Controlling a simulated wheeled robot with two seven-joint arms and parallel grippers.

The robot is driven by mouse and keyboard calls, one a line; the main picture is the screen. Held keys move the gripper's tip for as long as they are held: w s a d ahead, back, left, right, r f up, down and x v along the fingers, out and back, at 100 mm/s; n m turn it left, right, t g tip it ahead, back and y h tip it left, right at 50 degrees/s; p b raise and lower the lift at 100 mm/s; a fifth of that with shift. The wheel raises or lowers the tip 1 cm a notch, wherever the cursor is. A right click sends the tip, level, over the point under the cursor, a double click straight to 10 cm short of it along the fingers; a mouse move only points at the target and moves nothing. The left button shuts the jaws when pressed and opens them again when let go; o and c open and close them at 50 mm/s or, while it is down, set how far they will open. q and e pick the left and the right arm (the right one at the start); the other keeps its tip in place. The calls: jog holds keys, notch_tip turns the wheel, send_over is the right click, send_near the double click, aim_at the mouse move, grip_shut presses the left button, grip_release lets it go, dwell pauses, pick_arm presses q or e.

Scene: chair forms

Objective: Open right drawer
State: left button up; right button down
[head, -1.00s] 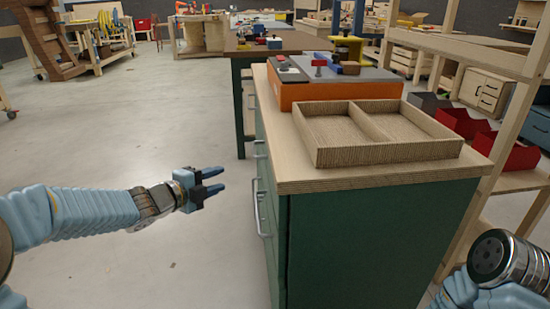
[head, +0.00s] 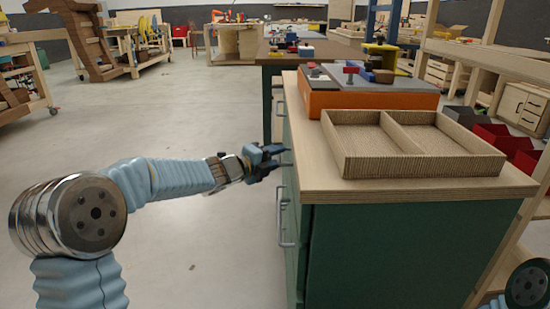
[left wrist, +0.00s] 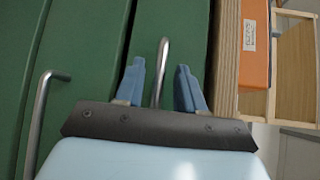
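The green cabinet (head: 400,250) has drawer fronts with metal bar handles on its left side. My left gripper (head: 276,158) is beside the upper part of that side. In the left wrist view its two blue fingers (left wrist: 160,85) are open, with an upper drawer handle (left wrist: 162,62) between them. The fingers stand apart from the bar, one on each side. A lower handle (head: 284,220) shows below the gripper, and also in the left wrist view (left wrist: 42,115). The drawers look closed. My right gripper is out of view; only part of my right arm shows at lower right.
A divided wooden tray (head: 415,165) and an orange-sided box (head: 370,102) stand on the wooden cabinet top (head: 325,185). A wooden shelf frame (head: 480,55) stands to the right. The concrete floor (head: 180,115) left of the cabinet is clear.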

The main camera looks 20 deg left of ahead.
pick_arm(q)
jog(key=shift+w, duration=0.1)
grip_shut()
dwell(0.4)
